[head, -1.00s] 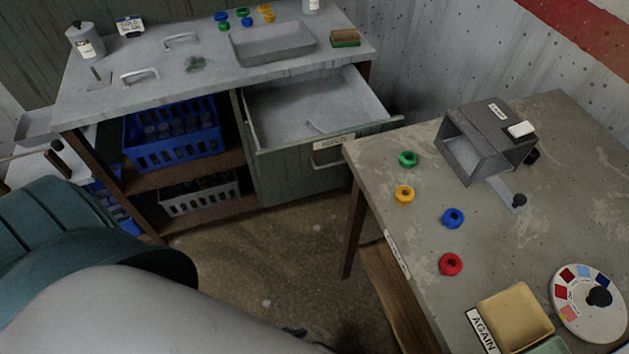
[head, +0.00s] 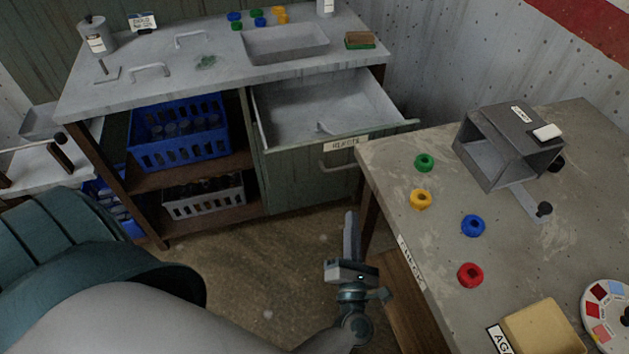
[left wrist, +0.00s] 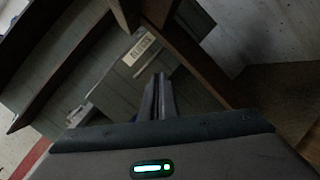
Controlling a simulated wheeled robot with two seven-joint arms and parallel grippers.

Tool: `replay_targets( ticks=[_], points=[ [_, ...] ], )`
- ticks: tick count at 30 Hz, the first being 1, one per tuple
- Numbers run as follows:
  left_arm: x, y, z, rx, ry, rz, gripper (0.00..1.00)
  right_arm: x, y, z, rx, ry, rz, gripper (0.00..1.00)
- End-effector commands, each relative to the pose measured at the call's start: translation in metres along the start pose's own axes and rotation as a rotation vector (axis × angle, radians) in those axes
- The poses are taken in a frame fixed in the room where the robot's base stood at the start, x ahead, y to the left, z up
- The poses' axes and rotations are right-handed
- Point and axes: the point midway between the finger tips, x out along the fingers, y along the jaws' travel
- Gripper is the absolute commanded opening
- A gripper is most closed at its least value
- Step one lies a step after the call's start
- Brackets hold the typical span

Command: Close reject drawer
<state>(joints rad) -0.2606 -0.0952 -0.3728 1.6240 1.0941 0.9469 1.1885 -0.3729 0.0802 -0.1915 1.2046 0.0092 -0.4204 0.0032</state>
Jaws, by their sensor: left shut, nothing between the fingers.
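The reject drawer (head: 330,108) is pulled out of the grey-green cabinet under the far bench, and its open top shows a pale, mostly empty inside. Its front carries a label (head: 346,144) and a handle (head: 338,160). In the left wrist view a label on a greenish front (left wrist: 138,49) shows beyond the fingers, tilted. My left gripper (head: 351,228) is shut and empty, pointing up in the picture, below and apart from the drawer front, beside the right table's near leg. Its fingers also show in the left wrist view (left wrist: 158,90). My right gripper is out of view.
The right table (head: 400,165) stands close to the drawer's right corner and holds colored rings, a grey box (head: 510,145) and a yellow tray (head: 545,328). A blue crate (head: 178,135) sits on the cabinet's open shelf. Floor (head: 270,255) is clear before the cabinet.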

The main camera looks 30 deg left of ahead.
Motion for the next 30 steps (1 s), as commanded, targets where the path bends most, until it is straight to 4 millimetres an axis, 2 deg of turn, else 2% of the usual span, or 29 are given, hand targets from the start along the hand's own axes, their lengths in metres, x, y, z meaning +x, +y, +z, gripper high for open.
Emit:
replay_targets(
  ticks=[1,3,6,9,23,30],
  points=[
    [0.003,0.015,0.0,-0.156,0.055,0.066,0.0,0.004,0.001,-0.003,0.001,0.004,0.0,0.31],
    [0.003,0.034,-0.001,-0.347,0.127,0.142,0.0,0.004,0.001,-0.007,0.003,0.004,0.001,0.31],
    [0.001,0.049,-0.006,-0.536,0.2,0.22,0.0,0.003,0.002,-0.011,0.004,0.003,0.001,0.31],
    [-0.001,0.056,-0.008,-0.631,0.239,0.261,0.0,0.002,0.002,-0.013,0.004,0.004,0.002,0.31],
    [0.0,0.059,-0.009,-0.654,0.248,0.271,0.0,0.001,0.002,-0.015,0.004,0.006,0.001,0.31],
    [0.015,0.062,-0.013,-0.651,0.247,0.27,0.0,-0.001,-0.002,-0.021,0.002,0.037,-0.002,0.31]
  ],
)
